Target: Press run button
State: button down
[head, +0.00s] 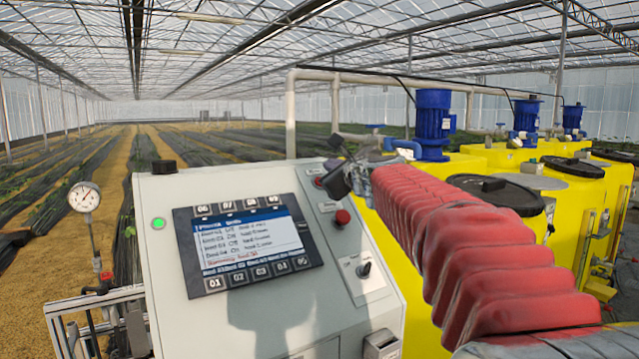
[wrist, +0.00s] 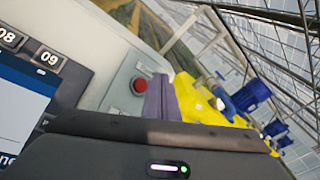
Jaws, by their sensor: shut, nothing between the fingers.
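The grey control box has a sloped panel (head: 172,279) with a screen and numbered keys. Another small button (head: 318,182) sits higher, close to my gripper and partly hidden. I cannot read which one is marked run. My gripper (head: 335,180) is shut and empty at the panel's upper right edge. In the wrist view its fingers (wrist: 160,98) are together, just right of the red button. Contact with the upper button cannot be told.
A selector switch (head: 363,270) is low on the panel. A green lamp (head: 158,223) glows at its upper left. Yellow tanks (head: 480,220) with blue motors (head: 433,125) stand behind and right of my red-sleeved arm. A pressure gauge (head: 84,197) stands at left.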

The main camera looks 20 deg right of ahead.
jog(key=shift+s+d+r, duration=0.15)
jog(key=shift+s+r, duration=0.6)
jog(key=shift+r, duration=0.05)
jog(key=s+a+f+n+g+y, duration=0.3)
jog(key=s+a+f+n+g, duration=0.3)
jog(key=s+a+f+n, duration=1.05)
jog(key=s+d+f+n+g+h, duration=0.1)
jog(key=s+f+n+g, duration=0.4)
jog(key=s+f+n, duration=0.8)
jog(key=s+f+h, duration=0.1)
jog(key=s+f, duration=0.6)
jog(key=s, duration=0.3)
jog(key=shift+d+f+g, duration=0.15)
jog(key=shift+d+g, duration=0.15)
jog(key=shift+g, duration=0.1)
